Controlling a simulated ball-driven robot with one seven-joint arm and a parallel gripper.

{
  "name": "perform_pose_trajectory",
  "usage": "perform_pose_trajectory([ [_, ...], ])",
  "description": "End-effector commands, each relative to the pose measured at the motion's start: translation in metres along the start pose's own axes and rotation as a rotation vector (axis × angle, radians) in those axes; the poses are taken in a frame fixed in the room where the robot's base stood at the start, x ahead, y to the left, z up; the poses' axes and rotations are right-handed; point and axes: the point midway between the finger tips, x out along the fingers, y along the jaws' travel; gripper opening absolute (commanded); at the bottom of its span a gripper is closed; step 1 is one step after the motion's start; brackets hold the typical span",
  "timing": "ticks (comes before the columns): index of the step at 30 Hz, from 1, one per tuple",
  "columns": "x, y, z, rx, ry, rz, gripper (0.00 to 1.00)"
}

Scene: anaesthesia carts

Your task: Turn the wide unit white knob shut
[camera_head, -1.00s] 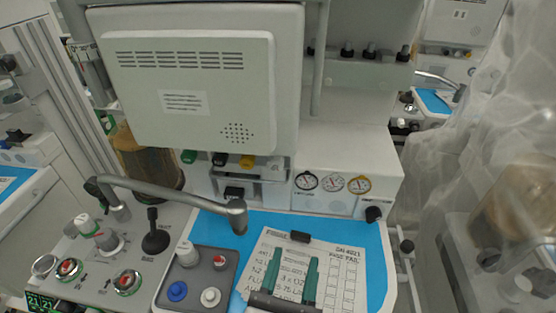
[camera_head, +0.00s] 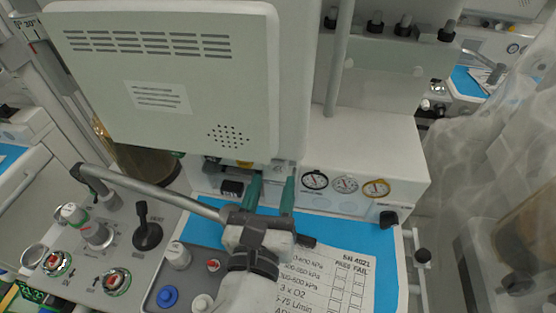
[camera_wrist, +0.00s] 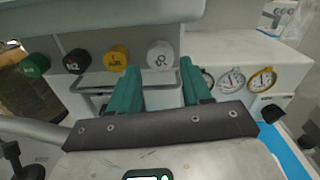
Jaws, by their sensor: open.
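The white knob (camera_wrist: 160,55) is the rightmost in a row of knobs under the monitor (camera_head: 160,75) of the wide unit; the wrist view shows its front face with dark lettering. In the head view it is mostly hidden by the monitor's lower edge and my fingers. My gripper (camera_head: 270,182) is open, its green fingers pointing at the row. In the wrist view my fingertips (camera_wrist: 160,72) lie left and right of the white knob, a little lower. I cannot tell whether they reach it. Nothing is between the fingers.
Yellow (camera_wrist: 117,58), black (camera_wrist: 75,62) and green (camera_wrist: 35,65) knobs sit left of the white one. Gauges (camera_head: 345,184) are to the right. A bent metal arm (camera_head: 150,190) crosses at left, above the panel. A paper checklist (camera_head: 320,275) lies on the blue worktop.

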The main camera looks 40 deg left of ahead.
Motion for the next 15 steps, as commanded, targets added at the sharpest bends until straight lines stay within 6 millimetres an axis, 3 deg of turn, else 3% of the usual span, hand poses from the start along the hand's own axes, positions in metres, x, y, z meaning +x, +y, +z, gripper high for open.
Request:
perform_pose_trajectory([
  [6,0.036,0.000,0.001,0.003,0.001,0.000,0.48],
  [15,0.054,0.000,0.000,0.000,0.001,0.000,0.48],
])
